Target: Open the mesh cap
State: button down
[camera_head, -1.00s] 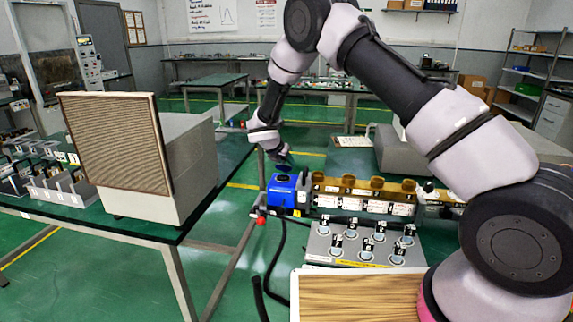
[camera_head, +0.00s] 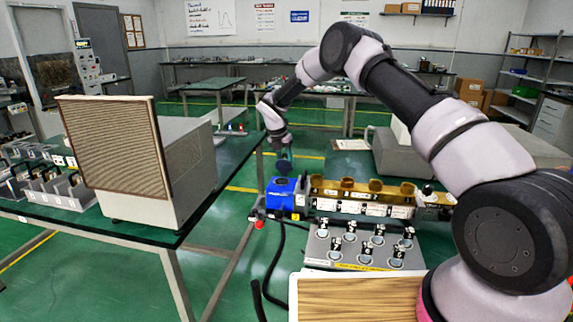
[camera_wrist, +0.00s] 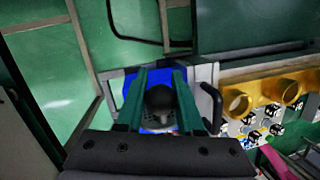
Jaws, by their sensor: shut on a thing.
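The mesh cap (camera_wrist: 160,98) is a dark round piece with a knob, and it sits between my gripper's two fingers in the wrist view. My gripper (camera_wrist: 158,88) is shut on it. In the head view my gripper (camera_head: 284,152) points down above the blue unit (camera_head: 281,196), and a dark round piece, the cap (camera_head: 283,167), shows at its lower end. A dark round area shows on top of the blue unit just below. The blue unit also shows in the wrist view (camera_wrist: 129,90), largely hidden behind the fingers and cap.
A row of brass-coloured rings (camera_head: 377,185) stands right of the blue unit, with a panel of several round knobs (camera_head: 352,248) in front. A large box with a ribbed front (camera_head: 115,147) stands on the left table. Black cables hang below the unit.

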dwell(0.3)
jog(key=c, duration=0.5)
grip_release()
jog(key=shift+c, duration=0.2)
jog(key=v, duration=1)
jog(key=shift+r, duration=0.35)
